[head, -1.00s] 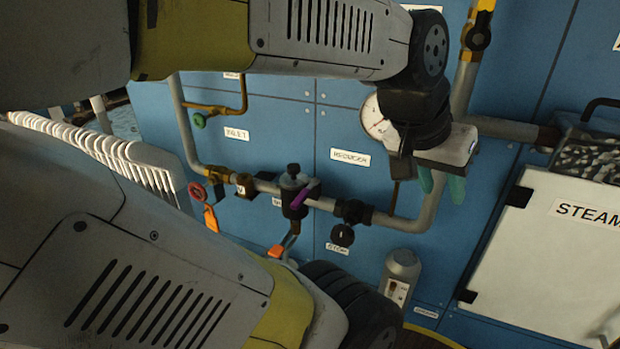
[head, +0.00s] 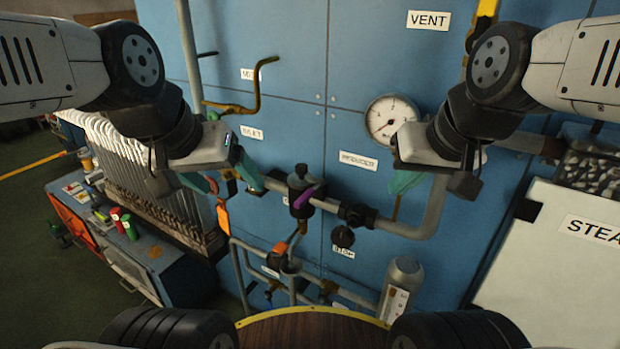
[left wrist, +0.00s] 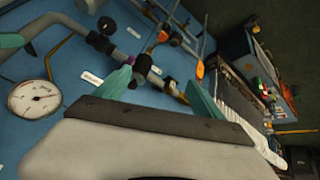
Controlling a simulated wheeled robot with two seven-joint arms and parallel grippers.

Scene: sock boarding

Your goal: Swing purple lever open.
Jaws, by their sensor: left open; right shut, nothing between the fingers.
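The purple lever (head: 304,198) sits on a dark valve body (head: 299,180) in the horizontal grey pipe, at the middle of the head view. It slants up to the right across the valve. My left gripper (head: 222,178) is open and empty, left of the valve, with teal fingers spread in front of the pipe's left part and apart from the lever. My right gripper (head: 408,182) is shut and empty, right of the lever, below the gauge.
A round gauge (head: 391,118) is on the blue panel (head: 300,60) behind my right gripper. An orange handle (head: 280,249) hangs below the valve, and a black knob (head: 343,236) sits to its right. A white steam cabinet (head: 550,250) stands at right, a rack (head: 120,160) at left.

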